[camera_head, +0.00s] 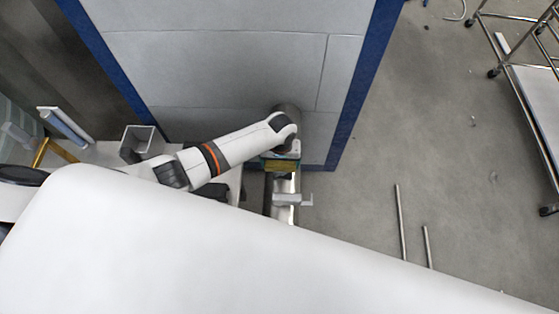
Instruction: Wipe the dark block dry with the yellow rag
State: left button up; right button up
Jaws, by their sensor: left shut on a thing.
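My left gripper (281,160) is at the end of the white arm that comes in from the left, near the bottom edge of the grey panel. It is shut on a small yellow piece, which looks like the yellow rag (281,165). A dark patch shows just below the yellow, but I cannot tell whether it is the dark block or part of the gripper. Whether the rag touches anything is too small to tell. My right gripper is not in view.
A grey square open container (140,143) stands left of my left arm. A grey metal fitting (290,199) is just below the gripper. Two thin rods (400,220) lie on the floor at right. A metal-framed cart (535,95) stands at far right. The lower view is blocked.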

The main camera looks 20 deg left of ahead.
pick_arm(q)
jog(key=shift+w+d+f, duration=0.15)
jog(key=shift+w+d, duration=0.05)
jog(key=shift+d, duration=0.85)
jog(key=shift+s+a, duration=0.1)
jog(key=shift+a, duration=0.05)
jog(key=shift+s+a+p, duration=0.25)
jog(key=shift+a+p, duration=0.2)
jog(key=shift+a, duration=0.7)
jog(key=shift+d+r+p, duration=0.1)
jog(key=shift+r+p, duration=0.85)
jog(key=shift+p, duration=0.1)
jog(key=shift+w, duration=0.1)
